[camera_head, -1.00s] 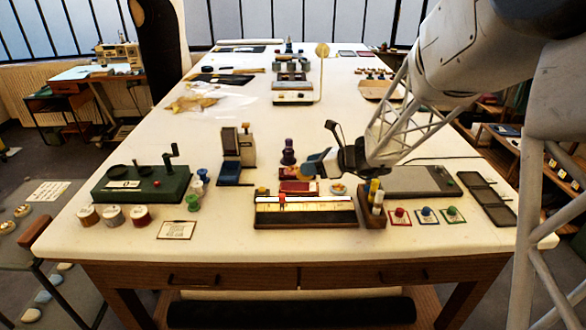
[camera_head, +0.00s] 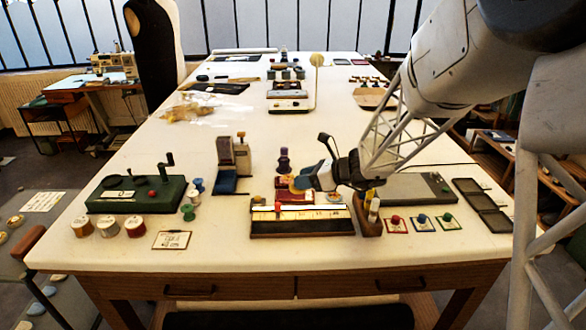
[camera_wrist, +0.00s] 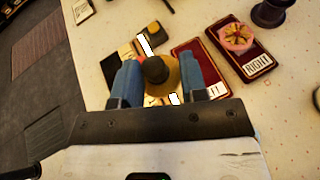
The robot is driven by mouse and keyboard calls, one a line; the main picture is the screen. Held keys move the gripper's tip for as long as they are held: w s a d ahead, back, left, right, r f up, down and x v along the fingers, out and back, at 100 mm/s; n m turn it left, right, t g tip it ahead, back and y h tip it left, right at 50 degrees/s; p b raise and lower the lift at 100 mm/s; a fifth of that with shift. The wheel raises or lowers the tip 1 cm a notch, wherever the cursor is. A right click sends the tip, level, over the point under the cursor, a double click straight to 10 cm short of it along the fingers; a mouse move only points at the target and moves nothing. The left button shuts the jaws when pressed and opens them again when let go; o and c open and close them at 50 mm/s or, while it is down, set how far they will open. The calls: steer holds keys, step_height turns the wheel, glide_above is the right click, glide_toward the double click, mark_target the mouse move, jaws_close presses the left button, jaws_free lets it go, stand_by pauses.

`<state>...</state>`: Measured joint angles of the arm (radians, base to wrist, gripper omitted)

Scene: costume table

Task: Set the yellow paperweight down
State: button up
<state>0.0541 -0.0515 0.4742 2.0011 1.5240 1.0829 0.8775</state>
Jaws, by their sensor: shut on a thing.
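My gripper (camera_head: 308,179) has blue fingers and is shut on the yellow paperweight (camera_wrist: 160,73). The paperweight has a dark round knob and a yellow-brown base; it sits between the fingertips in the wrist view, where the gripper (camera_wrist: 160,80) shows from behind. Just past it lies a dark red tray (camera_wrist: 188,58) with a partly hidden label. Farther off is a second red tray (camera_wrist: 228,62) labelled RIGHT, bearing a pink and yellow piece (camera_wrist: 236,36). The paperweight's underside is hidden, so I cannot tell whether it touches anything.
A long lit board (camera_head: 315,226) lies in front of the gripper, with a yellow-topped dark block at its left end. A purple spool-like piece (camera_head: 284,160) stands behind the trays. A holder with upright sticks (camera_head: 369,227) stands close on the right.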

steer(key=w, duration=0.4)
steer(key=w+a, duration=0.1)
steer(key=w, duration=0.4)
steer(key=w+a+f, duration=0.1)
steer(key=w, duration=0.4)
steer(key=shift+a+f, duration=0.1)
steer(key=shift+a, duration=0.1)
steer(key=shift+f, duration=0.15)
steer(key=shift+f, duration=1.65)
steer(key=shift+f, duration=0.15)
steer(key=o, duration=1.1)
steer(key=shift+c, duration=0.2)
steer(key=shift+r, duration=0.2)
steer(key=v, duration=1.2)
